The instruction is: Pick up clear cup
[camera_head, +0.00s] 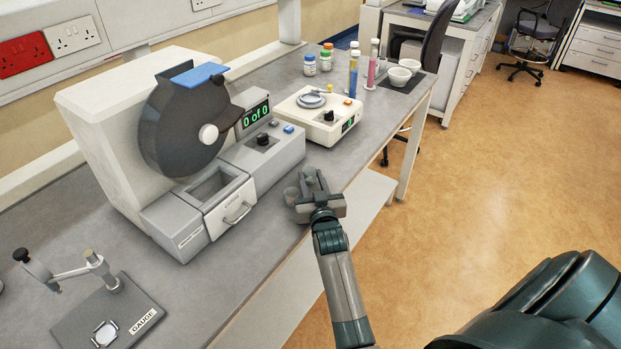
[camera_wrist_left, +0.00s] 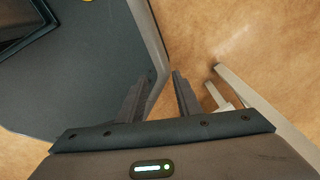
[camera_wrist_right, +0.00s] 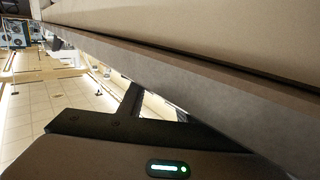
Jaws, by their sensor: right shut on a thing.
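My right gripper (camera_head: 312,180) is over the front edge of the bench, in front of the grey machine.
A tablet machine (camera_head: 205,130) with a dark drum and an open drawer (camera_head: 230,207) stands left of my right gripper. Behind are a scale (camera_head: 318,112), bottles (camera_head: 310,65), tubes (camera_head: 372,65) and white bowls (camera_head: 399,77). A gauge stand (camera_head: 110,310) is front left.

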